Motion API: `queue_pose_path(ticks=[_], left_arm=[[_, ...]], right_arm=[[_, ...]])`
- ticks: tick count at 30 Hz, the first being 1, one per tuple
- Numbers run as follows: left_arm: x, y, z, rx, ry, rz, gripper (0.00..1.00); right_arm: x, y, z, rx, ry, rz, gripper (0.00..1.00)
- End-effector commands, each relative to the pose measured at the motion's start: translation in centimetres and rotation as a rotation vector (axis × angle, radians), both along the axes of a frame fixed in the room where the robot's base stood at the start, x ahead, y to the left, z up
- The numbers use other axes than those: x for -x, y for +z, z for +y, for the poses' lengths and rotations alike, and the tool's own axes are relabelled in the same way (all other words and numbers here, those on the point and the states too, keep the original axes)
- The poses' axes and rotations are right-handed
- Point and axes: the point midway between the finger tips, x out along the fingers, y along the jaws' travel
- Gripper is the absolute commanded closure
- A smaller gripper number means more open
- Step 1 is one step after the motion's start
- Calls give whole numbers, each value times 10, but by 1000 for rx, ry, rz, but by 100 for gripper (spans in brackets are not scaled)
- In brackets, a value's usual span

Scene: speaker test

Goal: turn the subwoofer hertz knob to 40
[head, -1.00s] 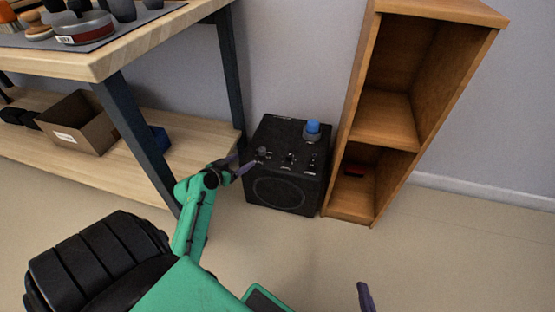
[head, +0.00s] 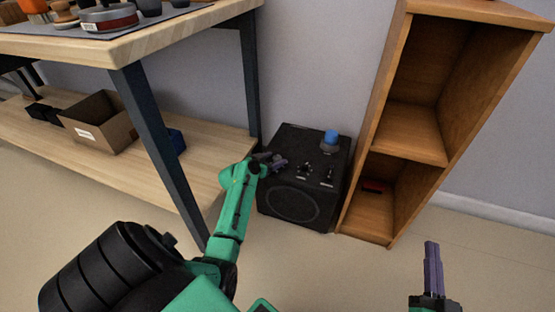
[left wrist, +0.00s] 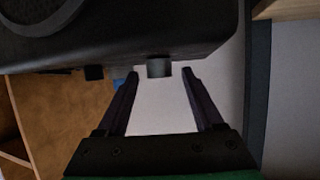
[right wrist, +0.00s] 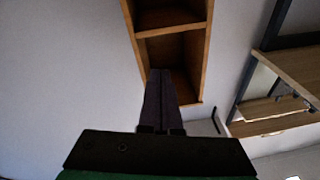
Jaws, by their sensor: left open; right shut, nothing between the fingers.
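The black subwoofer (head: 300,207) stands on the floor between the workbench and the shelf. Two knobs show on its top, a middle one (head: 304,170) and a right one (head: 328,177); their markings are too small to read. My left gripper (head: 280,163) is at the top's left corner and hides the knob there. In the left wrist view the subwoofer (left wrist: 150,40) appears upside down, and a dark knob (left wrist: 159,67) lies between the tips of the open fingers (left wrist: 160,73), with gaps both sides. My right gripper (head: 432,246) is shut and empty, away from the subwoofer; its fingers show in the right wrist view (right wrist: 160,75).
A blue-topped object (head: 330,139) stands at the back of the subwoofer's top. The wooden shelf (head: 408,130) is close on its right. The workbench leg (head: 160,160) is left of my left arm. A cardboard box (head: 98,122) sits on the lower bench board. Floor in front is clear.

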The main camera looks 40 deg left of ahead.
Motion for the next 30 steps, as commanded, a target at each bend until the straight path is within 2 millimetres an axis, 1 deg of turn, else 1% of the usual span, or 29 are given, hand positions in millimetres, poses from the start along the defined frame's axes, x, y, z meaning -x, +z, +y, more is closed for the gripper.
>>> queue_pose_path(ticks=[3,9,12,15,17,24,26,27,29,30], left_arm=[[-6,-3,1,0,0,-1,31],[-15,-7,1,0,0,0,31],[-19,-8,1,1,0,-1,31],[-21,-9,1,1,0,-1,31],[-21,-9,1,1,0,0,31],[-21,-9,1,0,0,0,31],[-21,-9,1,0,0,0,54],[-21,-9,1,0,0,0,70],[-21,-9,1,0,0,0,92],[-21,-9,1,0,0,0,100]], right_arm=[[-9,31,-3,-16,-13,-94,100],[-16,83,-9,-42,-34,-248,100],[-16,103,-11,-53,-41,-307,100],[-16,116,-13,-59,-46,-345,100],[-16,120,-13,-61,-48,-356,100],[-16,122,-13,-61,-48,-360,100],[-16,122,-13,-61,-48,-360,100],[-16,122,-13,-60,-48,-359,100],[-16,122,-13,-60,-48,-359,100],[-16,122,-13,-60,-48,-359,100]])
